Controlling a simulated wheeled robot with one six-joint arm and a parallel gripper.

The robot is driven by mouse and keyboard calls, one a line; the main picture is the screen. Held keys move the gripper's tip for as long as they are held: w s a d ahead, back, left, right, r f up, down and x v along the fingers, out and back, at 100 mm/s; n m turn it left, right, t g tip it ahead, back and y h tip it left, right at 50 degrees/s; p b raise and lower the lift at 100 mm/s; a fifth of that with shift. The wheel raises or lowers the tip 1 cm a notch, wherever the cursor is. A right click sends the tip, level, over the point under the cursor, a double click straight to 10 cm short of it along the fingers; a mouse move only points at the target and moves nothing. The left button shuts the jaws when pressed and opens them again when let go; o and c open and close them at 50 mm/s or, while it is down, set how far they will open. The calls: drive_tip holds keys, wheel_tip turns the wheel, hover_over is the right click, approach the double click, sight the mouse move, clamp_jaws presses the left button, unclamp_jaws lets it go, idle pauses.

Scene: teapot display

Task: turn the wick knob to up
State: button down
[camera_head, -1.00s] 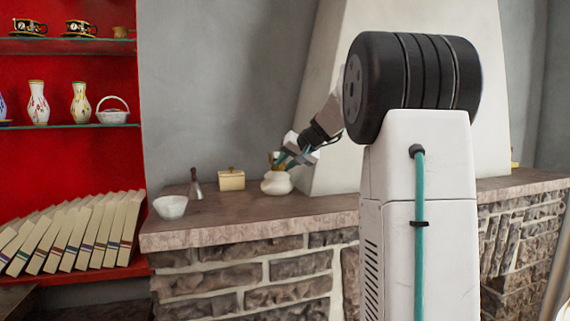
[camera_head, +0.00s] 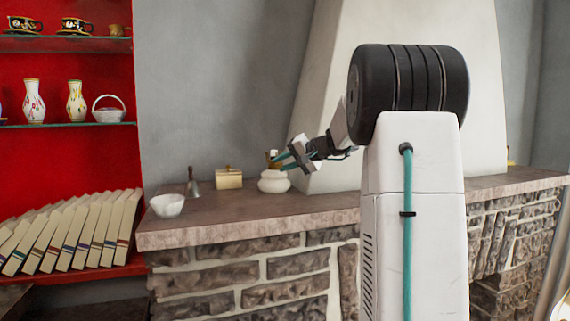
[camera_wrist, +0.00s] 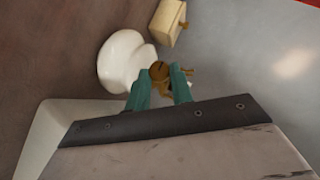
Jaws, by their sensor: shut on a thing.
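A white oil lamp (camera_head: 273,183) with a round body and a brass top stands on the stone ledge. It also shows in the wrist view, where its white body (camera_wrist: 120,62) is left of the fingers. My gripper (camera_head: 277,161) reaches in from the right at the height of the brass top. In the wrist view its teal fingers (camera_wrist: 158,80) are shut on the brass wick knob (camera_wrist: 158,70), which shows between the tips. The knob's exact turn is too small to tell.
A small cream box (camera_head: 229,178) stands left of the lamp, with a hand bell (camera_head: 193,184) and a white bowl (camera_head: 167,205) farther left. The grey wall (camera_head: 215,90) is behind. Red shelves (camera_head: 70,150) stand at the left.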

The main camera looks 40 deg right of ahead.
drive_tip(key=c, duration=1.2)
unclamp_jaws()
drive_tip(key=v, duration=0.7)
drive_tip(key=shift+s, duration=0.35)
drive_tip(key=shift+r, duration=0.15)
